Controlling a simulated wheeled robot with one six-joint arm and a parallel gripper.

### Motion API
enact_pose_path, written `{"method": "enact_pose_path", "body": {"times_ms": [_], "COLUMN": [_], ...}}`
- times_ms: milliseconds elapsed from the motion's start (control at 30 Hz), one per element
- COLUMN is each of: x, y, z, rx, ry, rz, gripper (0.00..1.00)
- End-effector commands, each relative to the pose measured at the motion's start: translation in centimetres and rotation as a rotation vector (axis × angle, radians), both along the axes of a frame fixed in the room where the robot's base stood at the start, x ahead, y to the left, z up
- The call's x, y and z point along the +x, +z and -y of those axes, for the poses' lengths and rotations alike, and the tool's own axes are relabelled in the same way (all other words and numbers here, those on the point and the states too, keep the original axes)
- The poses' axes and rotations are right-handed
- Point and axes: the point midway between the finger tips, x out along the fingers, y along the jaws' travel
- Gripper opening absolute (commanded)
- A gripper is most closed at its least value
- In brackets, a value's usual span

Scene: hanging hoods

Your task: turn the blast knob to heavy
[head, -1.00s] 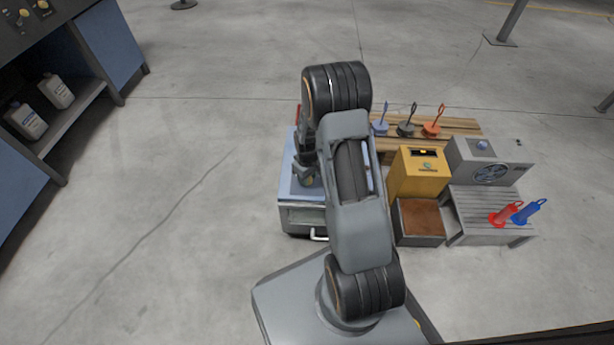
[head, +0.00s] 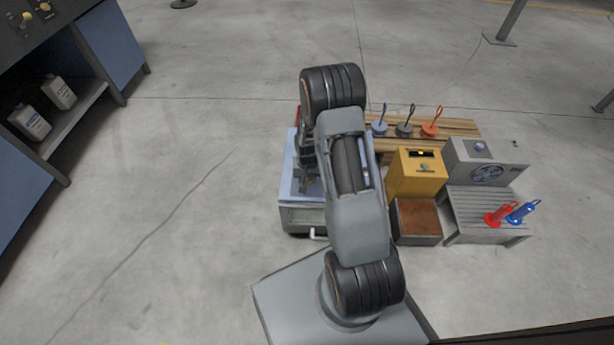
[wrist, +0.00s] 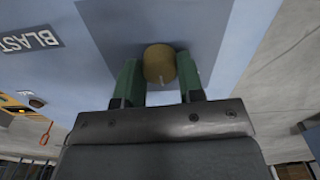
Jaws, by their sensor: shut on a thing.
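The blast knob (wrist: 159,62) is a round, brass-coloured knob with a short pale line on its face. It sits on a darker grey-blue square of a light blue panel (wrist: 75,90). A dark label reading BLAST (wrist: 30,40) is at the left in the wrist view. My gripper (wrist: 159,68) has green fingers on both sides of the knob and is shut on it. Any setting marks such as heavy are not visible. In the head view, the blue-topped cabinet (head: 287,192) is partly behind my arm, which hides the knob.
Right of the cabinet stand a yellow box (head: 418,175), a brown-topped box (head: 416,219) and a grey fan unit (head: 486,162). A slatted table (head: 478,206) holds a red and a blue item. A workbench (head: 95,50) is at far left. Open floor lies between.

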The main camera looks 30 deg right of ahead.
Motion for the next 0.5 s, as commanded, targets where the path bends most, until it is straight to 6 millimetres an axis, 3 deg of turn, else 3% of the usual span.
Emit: {"method": "enact_pose_path", "body": {"times_ms": [500], "x": [0.06], "y": [0.13], "z": [-0.08], "rx": [0.0], "ry": [-0.486], "rz": [0.0], "gripper": [0.11]}}
